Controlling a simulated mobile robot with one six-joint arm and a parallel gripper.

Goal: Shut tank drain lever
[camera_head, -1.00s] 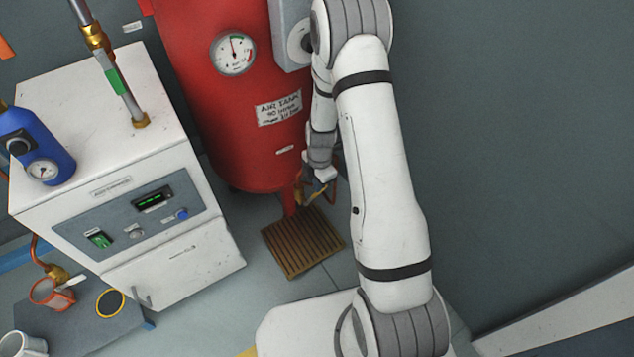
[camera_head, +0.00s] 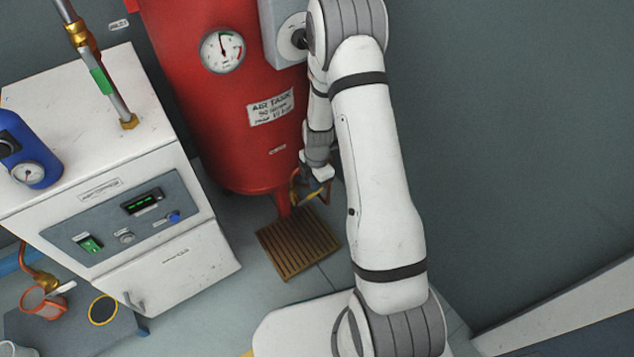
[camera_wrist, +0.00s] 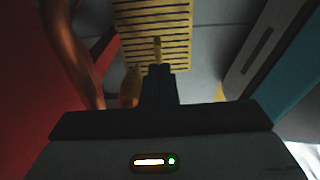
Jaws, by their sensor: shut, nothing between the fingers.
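The red air tank (camera_head: 215,120) stands behind my arm in the head view. Brass and copper drain fittings (camera_head: 294,188) show at its lower right end, partly hidden by my gripper. My gripper (camera_head: 309,198) is down beside these fittings; its fingertips are small and hard to make out there. In the wrist view, my dark fingers (camera_wrist: 158,78) are shut and empty. A brass piece (camera_wrist: 131,84) is just left of them, and a thin yellowish piece (camera_wrist: 157,49) shows beyond their tips. I cannot tell which is the lever, its position, or whether the fingers touch it.
A slatted drain grate (camera_head: 298,244) lies on the floor below the tank. A white cabinet (camera_head: 175,275) with a control panel stands on the left, with a blue canister (camera_head: 28,150) on top. A grey wall (camera_head: 510,150) fills the right, beyond my arm.

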